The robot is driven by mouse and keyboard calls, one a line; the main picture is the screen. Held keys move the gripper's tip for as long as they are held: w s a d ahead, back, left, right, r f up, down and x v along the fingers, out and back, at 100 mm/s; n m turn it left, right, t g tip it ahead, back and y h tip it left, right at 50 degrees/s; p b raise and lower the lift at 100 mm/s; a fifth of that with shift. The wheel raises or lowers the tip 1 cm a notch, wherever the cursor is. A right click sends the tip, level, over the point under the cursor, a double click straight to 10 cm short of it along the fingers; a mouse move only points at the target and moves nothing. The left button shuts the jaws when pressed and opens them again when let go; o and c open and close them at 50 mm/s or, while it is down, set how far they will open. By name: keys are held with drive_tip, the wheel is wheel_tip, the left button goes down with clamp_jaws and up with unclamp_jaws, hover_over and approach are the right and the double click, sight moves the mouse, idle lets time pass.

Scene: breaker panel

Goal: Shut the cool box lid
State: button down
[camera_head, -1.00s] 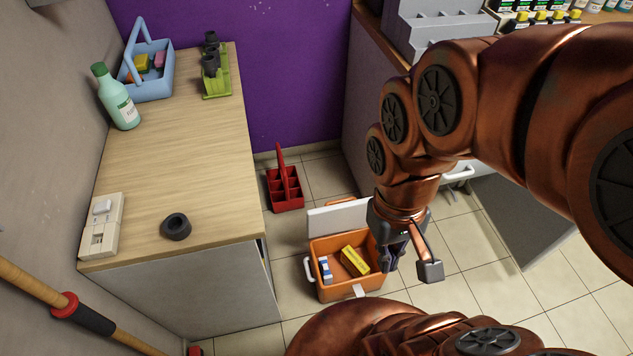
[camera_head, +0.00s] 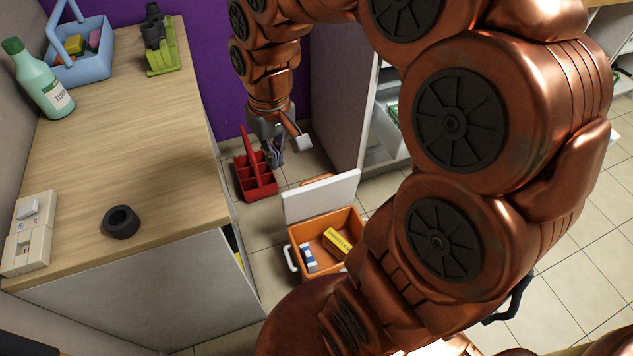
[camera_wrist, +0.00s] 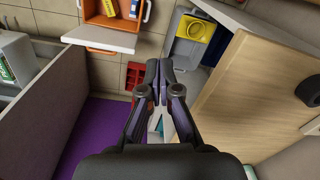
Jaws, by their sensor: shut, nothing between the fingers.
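The orange cool box (camera_head: 297,234) stands on the tiled floor with its white lid (camera_head: 321,197) raised at its back edge. Inside it lie a yellow box (camera_head: 337,243) and a small blue-and-white item (camera_head: 308,258). My gripper (camera_head: 276,162) is shut and empty, behind the lid and over the red caddy. In the wrist view the cool box (camera_wrist: 117,22) and its lid (camera_wrist: 100,38) show at the top left. There my gripper (camera_wrist: 159,66) is apart from the lid. My arm hides the box's right front part.
A red caddy (camera_head: 258,187) stands on the floor behind the cool box, close to my gripper. A wooden counter (camera_head: 130,130) stands at the left, with a cabinet (camera_head: 340,90) at the right. A grey bin (camera_wrist: 187,48) shows in the wrist view.

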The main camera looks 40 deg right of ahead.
drive_tip(key=w+d+f+m+t+b, duration=0.1)
drive_tip(key=w+d+f+b, duration=0.55)
drive_tip(key=f, duration=0.25)
drive_tip(key=w+d+f+m+b, duration=0.1)
drive_tip(key=w+d+f+b, duration=0.5)
drive_tip(key=f, duration=0.4)
drive_tip(key=w+d+f+t+b, duration=0.1)
drive_tip(key=w+d+f+b, duration=0.4)
drive_tip(key=w+f, duration=0.35)
drive_tip(key=w+d+f+m+h+b, duration=0.15)
drive_tip(key=d+f+b, duration=0.25)
drive_tip(key=d+f, duration=0.5)
wheel_tip(320, 180, down, 9)
drive_tip(key=s+b, duration=0.1)
drive_tip(key=b, duration=0.3)
drive_tip(key=shift+s+a+f+t, duration=0.15)
drive_tip(key=shift+s+a+t, duration=0.05)
drive_tip(key=shift+a+t, duration=0.1)
drive_tip(key=shift+s, duration=0.15)
